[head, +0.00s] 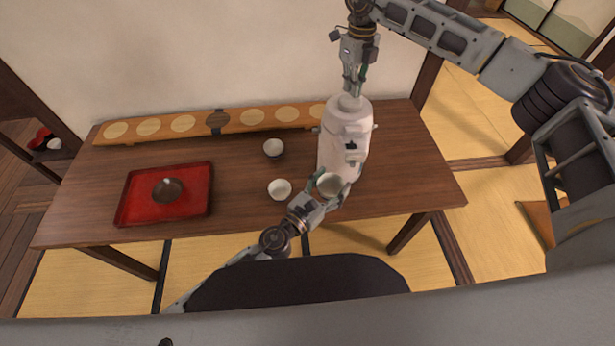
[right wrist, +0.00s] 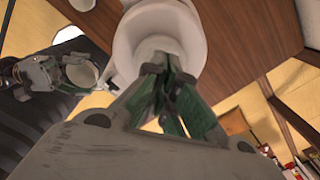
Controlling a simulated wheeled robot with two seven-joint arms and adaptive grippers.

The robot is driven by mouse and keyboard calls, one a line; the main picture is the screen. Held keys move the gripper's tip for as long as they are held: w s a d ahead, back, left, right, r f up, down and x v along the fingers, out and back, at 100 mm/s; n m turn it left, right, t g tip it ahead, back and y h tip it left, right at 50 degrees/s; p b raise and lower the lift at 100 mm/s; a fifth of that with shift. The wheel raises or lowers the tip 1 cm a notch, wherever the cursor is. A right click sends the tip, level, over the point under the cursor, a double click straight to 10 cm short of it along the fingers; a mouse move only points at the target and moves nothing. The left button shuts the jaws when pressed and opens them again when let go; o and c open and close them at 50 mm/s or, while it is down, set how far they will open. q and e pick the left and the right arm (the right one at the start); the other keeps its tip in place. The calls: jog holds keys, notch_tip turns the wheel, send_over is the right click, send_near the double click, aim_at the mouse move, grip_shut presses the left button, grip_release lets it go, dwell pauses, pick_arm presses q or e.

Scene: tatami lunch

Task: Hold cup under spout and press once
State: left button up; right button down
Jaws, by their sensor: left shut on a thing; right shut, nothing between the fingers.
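A white air pot dispenser (head: 343,137) stands upright near the right end of the wooden table. My left gripper (head: 330,190) is shut on a pale cup (head: 331,184) and holds it at the dispenser's front, low down, below the spout area. The right wrist view also shows the held cup (right wrist: 82,72), beside the dispenser (right wrist: 185,22). My right gripper (head: 352,92) points down with shut, empty fingers at the dispenser's top. In the right wrist view its fingertips (right wrist: 162,62) overlap the round top; whether they touch it is not clear.
Two more cups stand on the table (head: 240,220), one white (head: 280,189) and one with a dark side (head: 273,147). A red tray (head: 135,213) with a dark bowl (head: 168,190) lies at left. A long wooden board with round pale spots (head: 218,121) runs along the back.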

aim_at(351, 99)
pick_arm(q)
jog(key=s+d+f+m+g+h, duration=0.3)
jog(key=s+d+g, duration=0.1)
jog(key=s+d, duration=0.2)
jog(key=shift+s+d+m+g, duration=0.25)
jog(key=shift+d+m+g, duration=0.05)
jog(key=shift+d, duration=0.5)
jog(key=shift+f, duration=0.1)
jog(key=shift+w, duration=0.15)
jog(key=w, duration=1.1)
jog(key=shift+w, duration=0.3)
dwell(0.7)
pick_arm(e)
jog(key=shift+s+f, duration=0.1)
jog(key=shift+f, duration=2.05)
dwell(2.1)
